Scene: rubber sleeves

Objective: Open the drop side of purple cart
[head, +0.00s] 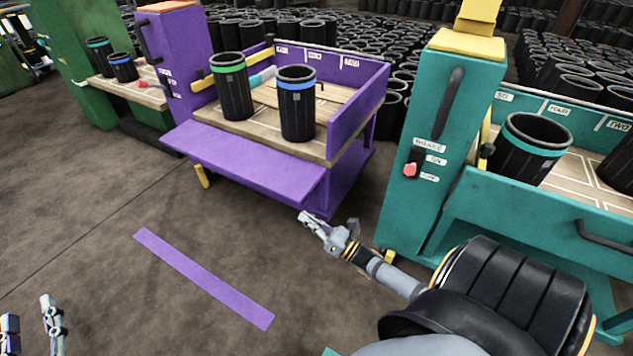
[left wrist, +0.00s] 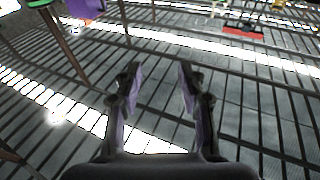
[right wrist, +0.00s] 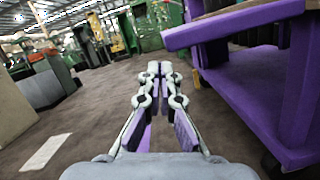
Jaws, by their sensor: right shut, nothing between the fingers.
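The purple cart (head: 345,140) stands in the upper middle of the head view. Its drop side (head: 245,165) is a purple panel lying outward along the front of the wooden bed, well away from upright. In the right wrist view the drop side (right wrist: 235,24) juts out left at the top. My right gripper (head: 314,224) is shut and empty, low in front of the cart's right front corner; it also shows in the right wrist view (right wrist: 160,68). My left gripper (head: 30,318) is open and empty at the bottom left, far from the cart; its spread fingers show in the left wrist view (left wrist: 157,72).
Two black sleeves stand on the purple cart's bed, one green-banded (head: 232,85), one blue-banded (head: 297,105). A teal cart (head: 440,150) stands close on the right, a green cart (head: 85,60) at the left. Open floor with a purple stripe (head: 203,278) lies in front.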

